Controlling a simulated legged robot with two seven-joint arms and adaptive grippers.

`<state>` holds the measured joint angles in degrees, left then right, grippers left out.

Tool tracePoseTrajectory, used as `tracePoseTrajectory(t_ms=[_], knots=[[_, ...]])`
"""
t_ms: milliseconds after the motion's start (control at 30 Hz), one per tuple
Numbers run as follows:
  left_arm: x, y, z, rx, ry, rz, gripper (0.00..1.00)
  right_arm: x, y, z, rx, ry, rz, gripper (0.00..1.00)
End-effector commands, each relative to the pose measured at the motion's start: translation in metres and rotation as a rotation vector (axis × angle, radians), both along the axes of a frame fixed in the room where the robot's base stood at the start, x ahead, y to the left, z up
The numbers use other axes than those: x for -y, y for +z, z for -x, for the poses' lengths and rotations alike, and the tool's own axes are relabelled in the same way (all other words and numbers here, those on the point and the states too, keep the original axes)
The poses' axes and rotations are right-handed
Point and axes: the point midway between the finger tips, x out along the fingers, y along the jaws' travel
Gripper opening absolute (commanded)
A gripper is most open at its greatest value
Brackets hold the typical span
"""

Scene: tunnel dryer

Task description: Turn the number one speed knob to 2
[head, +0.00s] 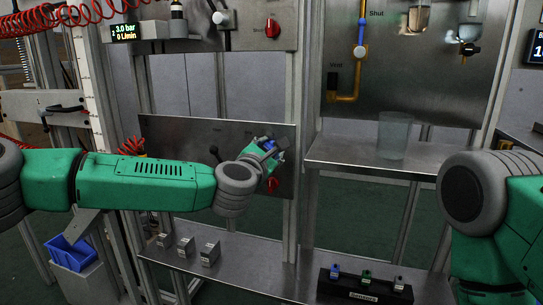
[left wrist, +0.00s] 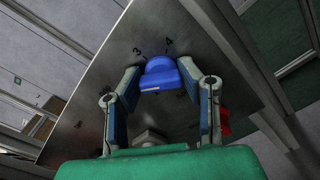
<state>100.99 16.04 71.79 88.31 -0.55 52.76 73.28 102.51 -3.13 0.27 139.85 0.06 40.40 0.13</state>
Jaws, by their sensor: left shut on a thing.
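A blue knob (left wrist: 160,74) sits on a grey metal panel (left wrist: 100,95). In the left wrist view both fingers of my left gripper (left wrist: 160,82) are closed around it, one on each side. A "3" is printed beyond the knob, with another mark near it that I cannot read for sure. In the head view my left gripper (head: 268,146) is at the right part of the lower panel (head: 180,132), and the blue knob (head: 268,144) is partly hidden by the fingers. The knob's exact setting is unclear. My right arm shows at the right, but its gripper is outside the picture.
A red knob (head: 272,184) sits just below my left gripper on the panel. Another red knob (head: 272,28) is on the panel above. A clear beaker (head: 394,135) stands on the right shelf. Small grey blocks (head: 185,246) and a labelled holder (head: 362,288) are on the lower shelf.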

Motion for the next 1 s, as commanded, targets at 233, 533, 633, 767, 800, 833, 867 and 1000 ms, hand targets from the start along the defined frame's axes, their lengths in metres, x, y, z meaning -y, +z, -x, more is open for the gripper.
tracePoseTrajectory(t_ms=[233,533,633,767,800,833,867,1000], knots=[[-0.0007,-0.0123,0.001,-0.041,0.0,0.068,0.04,0.0,-0.0067,0.0,0.0,0.0,0.0,0.4],[0.0,-0.0118,0.0013,-0.048,-0.001,0.086,0.04,-0.0001,-0.0074,0.0,0.0,0.0,0.0,0.4],[0.0002,-0.0117,0.0014,-0.048,-0.001,0.086,0.04,-0.0001,-0.0074,0.0,0.0,0.0,0.0,0.4],[0.0005,-0.0117,0.0015,-0.048,-0.002,0.085,0.04,-0.0001,-0.0074,0.0,0.0,0.0,0.0,0.4],[0.0006,-0.0116,0.0015,-0.048,-0.003,0.085,0.46,-0.0001,-0.0074,-0.0001,0.0,0.0,0.0,0.4],[0.0006,-0.0111,0.0014,-0.047,-0.002,0.086,0.54,0.0,-0.0074,-0.0001,0.0,0.0,0.0,0.4],[0.0007,-0.0104,0.0014,-0.046,-0.002,0.086,0.54,0.0,-0.0074,-0.0001,0.0,0.0,0.0,0.4],[0.0011,-0.0066,0.0015,-0.039,-0.001,0.087,0.54,0.0,-0.0072,-0.0001,0.0,0.0,0.0,0.4]])
